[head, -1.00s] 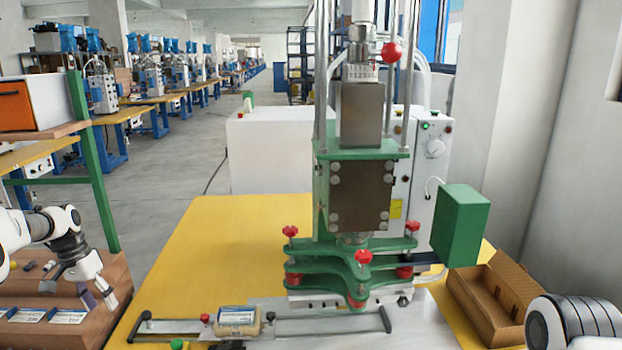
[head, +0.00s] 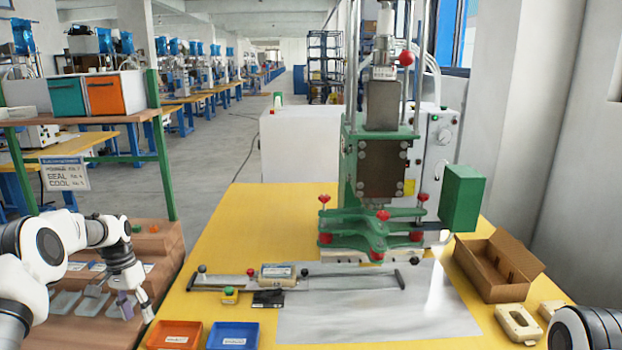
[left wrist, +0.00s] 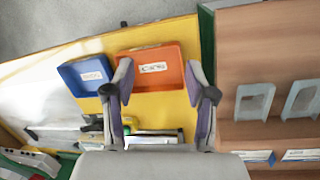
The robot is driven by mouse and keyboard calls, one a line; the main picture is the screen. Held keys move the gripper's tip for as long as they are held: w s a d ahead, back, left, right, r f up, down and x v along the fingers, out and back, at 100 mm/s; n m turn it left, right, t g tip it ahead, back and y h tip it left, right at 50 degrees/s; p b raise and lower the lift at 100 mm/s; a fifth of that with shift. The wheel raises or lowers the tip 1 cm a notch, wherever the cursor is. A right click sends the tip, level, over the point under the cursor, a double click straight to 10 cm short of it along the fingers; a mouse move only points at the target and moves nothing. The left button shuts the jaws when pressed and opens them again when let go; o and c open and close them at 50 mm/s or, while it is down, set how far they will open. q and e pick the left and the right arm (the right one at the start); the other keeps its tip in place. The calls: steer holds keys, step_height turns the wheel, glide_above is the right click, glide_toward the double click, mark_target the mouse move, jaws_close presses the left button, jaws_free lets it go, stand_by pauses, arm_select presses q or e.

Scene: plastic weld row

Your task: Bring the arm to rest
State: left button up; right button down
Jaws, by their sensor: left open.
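My left gripper (head: 137,306) hangs at the lower left in the head view, pointing down, near the left edge of the yellow table (head: 225,210). In the left wrist view its two purple-lined fingers (left wrist: 160,72) are spread apart with nothing between them. Past the fingers an orange-red tray (left wrist: 168,80) and a blue tray (left wrist: 92,75) show on the table. My right gripper is out of view; only a rounded part of my right arm shows at the lower right in the head view.
The green press (head: 380,170) stands at the table's back, with a sliding fixture (head: 340,283) before it. A cardboard box (head: 490,275) and cream parts (head: 517,323) are at the right. A wooden stepped rack (head: 160,245) with grey pieces flanks the table on the left.

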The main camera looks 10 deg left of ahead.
arm_select(q)
steer(key=s+d+f+m+g, duration=0.1)
steer(key=s+d+f+g, duration=0.1)
steer(key=s+d+f, duration=0.65)
steer(key=s+d+f+m+g, duration=0.2)
steer(key=s+d+f, duration=0.4)
steer(key=d+f, duration=0.55)
steer(key=s+d+f+n+t+y, duration=0.15)
steer(key=s+d, duration=0.35)
steer(key=s, duration=0.6)
steer(key=s+d+n+t, duration=0.15)
steer(key=s+d, duration=0.35)
steer(key=s, duration=0.7)
steer(key=w+t, duration=0.1)
steer(key=w, duration=0.1)
steer(key=w+t, duration=0.1)
steer(key=w, duration=0.1)
steer(key=shift+w+a+f+n+y, duration=0.2)
steer(key=shift+w+n+y, duration=0.05)
steer(key=shift+n, duration=0.15)
